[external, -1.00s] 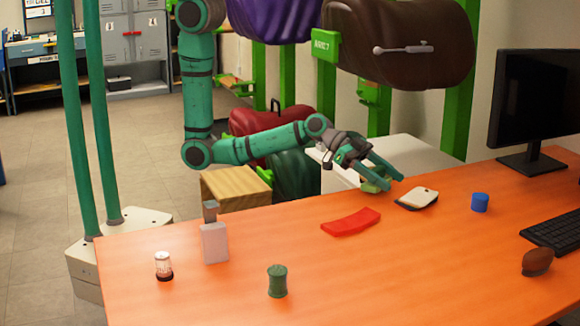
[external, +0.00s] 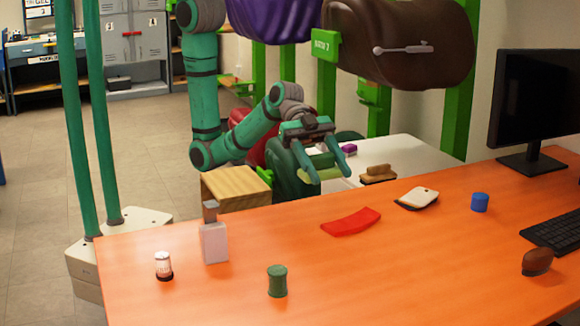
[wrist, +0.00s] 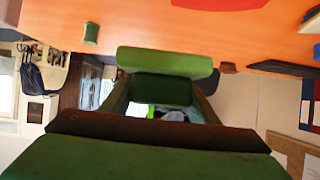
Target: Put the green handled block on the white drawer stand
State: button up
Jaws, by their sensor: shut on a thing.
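The green handled block (external: 320,174) is light green and sits between the fingers of my gripper (external: 331,180), which is shut on it. The block is held up beyond the orange table's far edge, left of the white stand's top. In the wrist view the block (wrist: 165,62) spans the space between the fingertips, with a darker green face below; I cannot make out its handle clearly. The white drawer stand (external: 412,152) is behind the table, with a broad flat top. Its drawers are hidden from this side, and my gripper partly covers its left end.
A brown brush (external: 378,174) and a purple item (external: 348,150) lie on the stand. A wooden box (external: 236,188) stands left of my gripper. The orange table (external: 400,260) holds a red pad (external: 351,222), a white-topped brush (external: 417,197) and a green spool (external: 277,281).

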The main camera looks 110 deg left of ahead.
jog(key=shift+d, duration=0.35)
send_over(368, 254)
jog(key=s, duration=0.1)
jog(key=f, duration=0.8)
jog(key=shift+a+f, duration=0.15)
jog(key=shift+a, duration=0.05)
jog(key=shift+w+d+f, duration=0.2)
jog(key=shift+w+f, duration=0.25)
jog(key=shift+f, duration=0.15)
jog(key=shift+w+f, duration=0.1)
jog(key=shift+f, duration=1.5)
jog(key=shift+f, duration=0.1)
jog(key=o, duration=1.7)
jog(key=shift+c, duration=0.2)
